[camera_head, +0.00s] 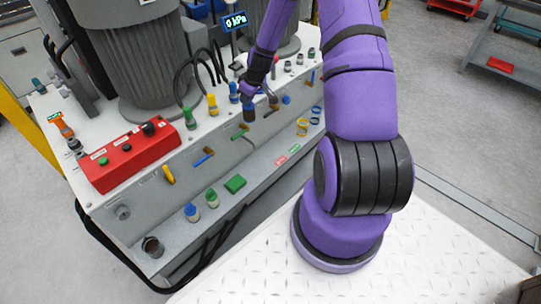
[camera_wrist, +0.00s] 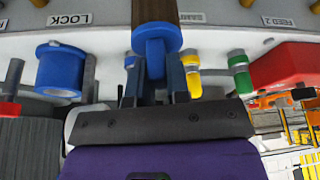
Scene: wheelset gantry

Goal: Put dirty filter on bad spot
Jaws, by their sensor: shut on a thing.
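My gripper (camera_head: 249,98) is shut on the blue stem of a filter, beside the front edge of the machine's white top. The filter has a blue round cap (camera_wrist: 157,38) and a dark brown body (camera_wrist: 155,11) in the wrist view. In the head view the filter (camera_head: 249,113) is small and dark below the fingers. On the low grey ledge lie a red marked spot (camera_head: 281,161) and a green marked spot (camera_head: 294,148); their lettering is too small to read. My gripper is above and to the left of both.
Blue, yellow and green valves stand along the top edge, the yellow one (camera_head: 212,104) near my gripper. Handles stick out of the front face. A red control box (camera_head: 130,157) is at left. Yellow-rimmed (camera_head: 302,127) and blue-rimmed (camera_head: 316,114) pieces stand at the ledge's right.

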